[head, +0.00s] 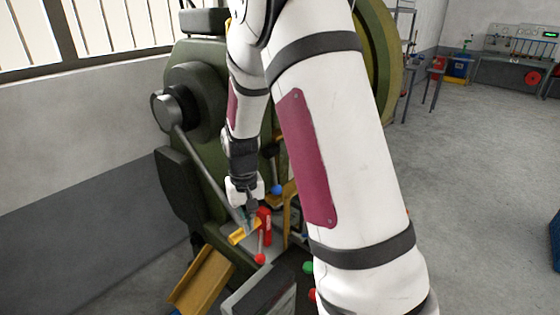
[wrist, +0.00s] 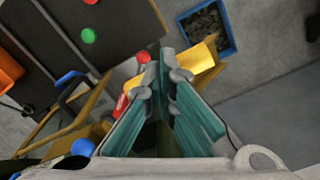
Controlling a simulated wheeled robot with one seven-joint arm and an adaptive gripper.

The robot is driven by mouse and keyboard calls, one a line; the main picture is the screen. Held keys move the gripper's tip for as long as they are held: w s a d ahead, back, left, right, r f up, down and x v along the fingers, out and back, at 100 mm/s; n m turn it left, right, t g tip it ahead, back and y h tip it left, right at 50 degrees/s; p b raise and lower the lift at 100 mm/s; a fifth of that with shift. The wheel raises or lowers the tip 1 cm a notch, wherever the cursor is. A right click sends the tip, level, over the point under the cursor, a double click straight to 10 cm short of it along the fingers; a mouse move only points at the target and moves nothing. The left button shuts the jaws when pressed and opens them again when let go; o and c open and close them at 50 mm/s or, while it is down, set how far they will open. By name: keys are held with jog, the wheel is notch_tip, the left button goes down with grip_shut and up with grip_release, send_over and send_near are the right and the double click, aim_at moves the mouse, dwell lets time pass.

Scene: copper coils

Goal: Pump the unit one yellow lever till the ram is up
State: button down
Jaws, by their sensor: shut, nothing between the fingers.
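A green press-like machine (head: 205,150) stands in the middle of the head view, with a grey slanting rod (head: 200,160) on its side. A short yellow part (head: 240,234), perhaps the yellow lever, shows low on the machine beside a red part (head: 265,226). My gripper (head: 248,215) points down right above the yellow part. In the wrist view my gripper (wrist: 164,68) is shut and empty, its teal-padded fingers together. A yellow piece (wrist: 132,85) shows left of the fingertips, partly hidden by them. I cannot tell if they touch. No unit label is readable, and the ram is not clearly seen.
A yellow chute (head: 202,278) slopes down at the front left; a blue bin (wrist: 208,28) of dark pieces lies near it. A red ball knob (head: 260,259) and a blue knob (head: 277,190) are close by. Open floor (head: 480,170) lies right, with workbenches behind.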

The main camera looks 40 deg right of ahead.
jog(key=s+r+p, duration=0.5)
jog(key=r, duration=0.6)
jog(key=shift+d+r, duration=0.15)
jog(key=shift+d, duration=0.3)
jog(key=shift+s, duration=0.1)
notch_tip(320, 180, up, 7)
dwell(0.9)
dwell(0.4)
jog(key=s+a+r+n+t+b, duration=0.2)
jog(key=s+a+r+t+b, duration=0.1)
jog(key=s+a+r, duration=0.25)
jog(key=s+a+f+n+t+b, duration=0.1)
jog(key=s+a+b, duration=0.3)
jog(key=s, duration=0.4)
jog(key=shift+a+n+t, duration=0.4)
jog(key=shift+a+t, duration=0.25)
jog(key=shift+t, duration=0.15)
